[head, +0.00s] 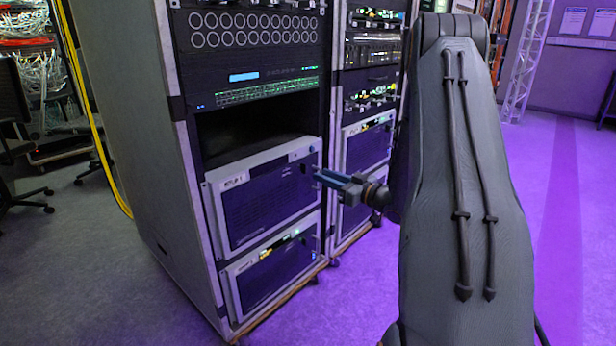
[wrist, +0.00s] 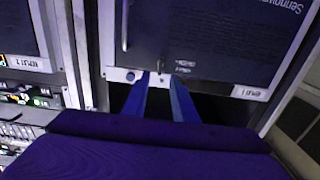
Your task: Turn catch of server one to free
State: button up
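Server one is the upper grey-framed unit with a dark front (head: 268,195) in the near rack; its label looks like "REPLAY 1". In the wrist view its front panel (wrist: 215,45) appears upside down. A small catch-like piece (wrist: 161,66) sits at the panel's edge, just beyond my fingertips; its turn position is too small to read. My gripper (head: 320,177) reaches the right side of server one's front. In the wrist view, its two blue fingers (wrist: 160,82) stand apart with a dark gap between them. Contact with the catch cannot be told.
A similar server (head: 275,270) sits below, and a dark empty slot (head: 255,135) lies above. A second rack (head: 368,145) stands close to the right. A yellow cable (head: 95,130) hangs at the left. The purple-lit floor (head: 360,290) in front is clear.

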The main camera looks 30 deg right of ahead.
aim_at(306, 169)
jog(key=b+x, duration=0.1)
jog(key=x, duration=0.6)
jog(key=shift+w+a, duration=0.1)
jog(key=shift+w, duration=0.05)
grip_shut()
